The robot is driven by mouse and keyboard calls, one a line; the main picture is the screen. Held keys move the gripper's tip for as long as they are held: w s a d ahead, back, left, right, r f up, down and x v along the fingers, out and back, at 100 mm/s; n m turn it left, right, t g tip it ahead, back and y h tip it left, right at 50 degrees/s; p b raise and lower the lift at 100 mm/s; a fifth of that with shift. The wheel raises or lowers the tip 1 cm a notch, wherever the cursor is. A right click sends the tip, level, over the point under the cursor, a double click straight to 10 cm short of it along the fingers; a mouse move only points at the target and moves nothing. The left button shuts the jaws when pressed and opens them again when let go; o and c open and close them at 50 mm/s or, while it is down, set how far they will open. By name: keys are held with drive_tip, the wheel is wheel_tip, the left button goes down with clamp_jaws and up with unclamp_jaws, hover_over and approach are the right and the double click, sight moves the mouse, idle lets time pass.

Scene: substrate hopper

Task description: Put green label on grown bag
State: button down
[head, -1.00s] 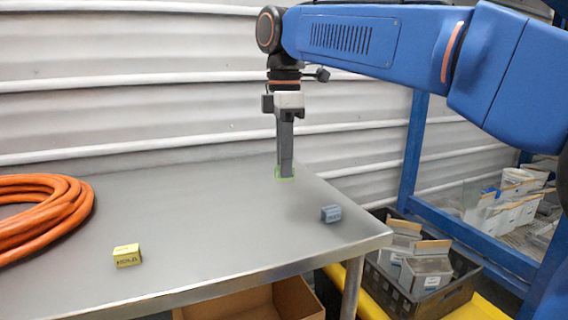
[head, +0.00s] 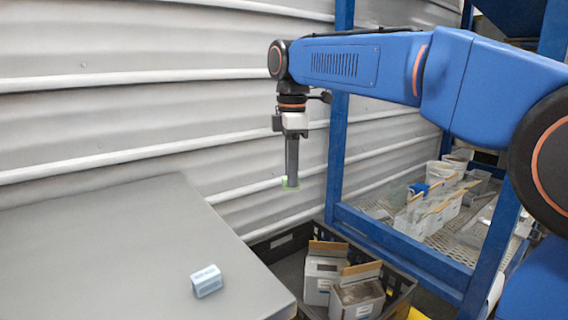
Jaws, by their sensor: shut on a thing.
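My gripper (head: 291,183) points straight down at the centre of the head view and is shut on the green label (head: 284,182). More similar bags (head: 432,212) stand on a mesh shelf at the right. I cannot tell which bag is the grown one.
A grey metal table (head: 110,240) fills the lower left, with a light blue block (head: 207,281) near its right edge. A blue frame (head: 410,258) with uprights stands between the crate and the shelf. A corrugated wall (head: 130,90) closes the back.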

drive_tip(key=w+d+f+m, duration=0.2)
drive_tip(key=w+d+f, duration=0.7)
drive_tip(key=f, duration=0.1)
drive_tip(key=m, duration=0.1)
hover_over(341, 245)
wheel_tip(341, 245, down, 10)
drive_tip(key=shift+w+d+f, duration=0.1)
drive_tip(key=shift+w+f, duration=0.1)
drive_tip(key=shift+f, duration=2)
drive_tip(key=shift+w+d+f, duration=0.1)
drive_tip(key=shift+w+f, duration=0.05)
drive_tip(key=shift+f, duration=2)
drive_tip(key=c, duration=1)
unclamp_jaws()
wheel_tip(341, 245, up, 7)
